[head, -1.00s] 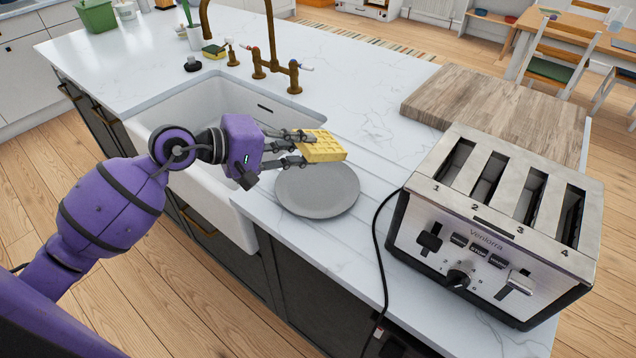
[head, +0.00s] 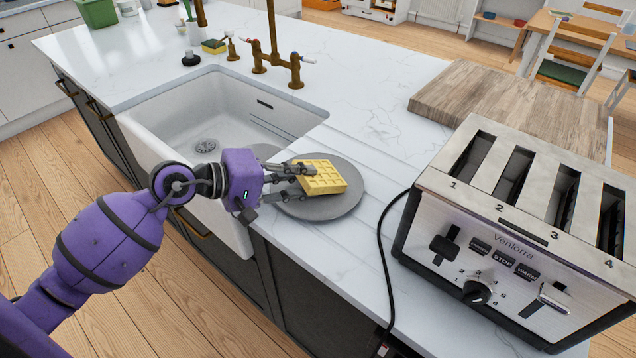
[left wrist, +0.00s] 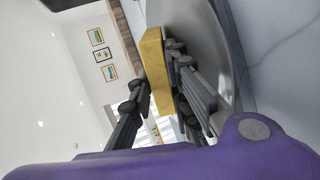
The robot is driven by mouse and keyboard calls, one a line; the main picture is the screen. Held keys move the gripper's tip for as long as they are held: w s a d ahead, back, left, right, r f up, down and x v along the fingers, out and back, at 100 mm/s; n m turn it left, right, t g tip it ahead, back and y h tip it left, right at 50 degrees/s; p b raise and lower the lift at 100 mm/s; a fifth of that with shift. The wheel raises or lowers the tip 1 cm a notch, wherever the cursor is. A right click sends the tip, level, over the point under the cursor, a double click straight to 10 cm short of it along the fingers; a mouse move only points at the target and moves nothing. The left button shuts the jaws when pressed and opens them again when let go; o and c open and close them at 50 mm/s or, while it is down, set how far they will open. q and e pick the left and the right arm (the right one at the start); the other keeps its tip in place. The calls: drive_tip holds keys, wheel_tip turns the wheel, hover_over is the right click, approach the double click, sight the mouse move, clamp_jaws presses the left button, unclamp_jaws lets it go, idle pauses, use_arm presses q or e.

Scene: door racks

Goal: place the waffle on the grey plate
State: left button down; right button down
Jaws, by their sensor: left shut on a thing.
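The yellow square waffle (head: 322,179) is between the fingers of my left gripper (head: 300,183), which is shut on it. In the head view it is over the middle of the round grey plate (head: 345,203); I cannot tell whether it touches. The plate lies flat on the white counter, right of the sink. In the left wrist view the waffle (left wrist: 154,70) is edge-on between the dark fingers, with the plate (left wrist: 200,40) close beside it. The fingers hide part of the plate. My right gripper is not in view.
A four-slot toaster (head: 520,230) stands right of the plate, its black cord (head: 382,250) running between them. A wooden board (head: 510,105) lies behind the toaster. The white sink (head: 215,115) and brass tap (head: 275,65) are left and behind. Clear counter lies behind the plate.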

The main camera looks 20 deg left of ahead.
use_arm(q)
drive_tip(key=shift+r, duration=0.1)
drive_tip(key=c, duration=1.8)
unclamp_jaws()
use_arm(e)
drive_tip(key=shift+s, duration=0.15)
